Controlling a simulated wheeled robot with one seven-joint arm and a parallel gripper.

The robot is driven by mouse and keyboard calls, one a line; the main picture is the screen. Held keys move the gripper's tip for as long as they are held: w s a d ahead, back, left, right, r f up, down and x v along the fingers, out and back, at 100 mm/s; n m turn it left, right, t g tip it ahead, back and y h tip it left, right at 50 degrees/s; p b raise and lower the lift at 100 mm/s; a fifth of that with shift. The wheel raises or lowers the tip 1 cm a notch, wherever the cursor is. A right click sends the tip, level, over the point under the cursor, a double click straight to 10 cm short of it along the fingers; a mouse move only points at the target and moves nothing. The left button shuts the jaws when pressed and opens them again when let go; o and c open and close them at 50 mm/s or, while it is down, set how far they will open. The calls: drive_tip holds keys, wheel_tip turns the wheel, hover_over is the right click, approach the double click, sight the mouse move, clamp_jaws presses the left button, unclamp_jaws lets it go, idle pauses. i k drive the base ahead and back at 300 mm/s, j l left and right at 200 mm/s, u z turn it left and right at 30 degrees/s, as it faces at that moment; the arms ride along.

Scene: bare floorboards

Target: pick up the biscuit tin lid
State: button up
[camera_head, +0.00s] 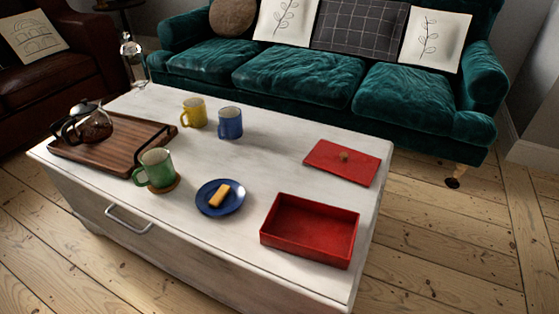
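The biscuit tin lid (326,158) is a flat red rectangle with a small brownish knob (344,156) near its middle. It lies flat on the white coffee table (265,155), near the table's right edge towards the sofa. The open red biscuit tin (309,231) stands in front of the lid, apart from it, and looks empty inside. My gripper is not in view.
A blue plate (208,207) with a biscuit (219,195) is left of the tin. Green (155,169), yellow (194,112) and blue (230,123) mugs stand further left. A wooden tray (95,153) holds a glass teapot (91,124). A teal sofa (290,75) stands behind. Floor at right is clear.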

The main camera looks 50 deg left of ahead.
sight(361, 169)
drive_tip(key=i+u, duration=0.1)
drive_tip(key=u, duration=0.35)
drive_tip(key=i+u, duration=0.1)
drive_tip(key=u, duration=0.3)
drive_tip(key=i+l+u, duration=0.1)
drive_tip(key=u, duration=0.35)
drive_tip(key=i+l+u, duration=0.1)
drive_tip(key=u, duration=0.3)
drive_tip(key=l+u, duration=0.15)
drive_tip(key=u, duration=0.3)
drive_tip(key=i+l+u, duration=0.1)
drive_tip(key=u, duration=0.3)
drive_tip(key=i+l+u, duration=0.15)
drive_tip(key=l+u, duration=0.25)
drive_tip(key=i+l+u, duration=0.1)
drive_tip(key=u, duration=0.3)
drive_tip(key=l+u, duration=0.4)
drive_tip(key=l, duration=0.05)
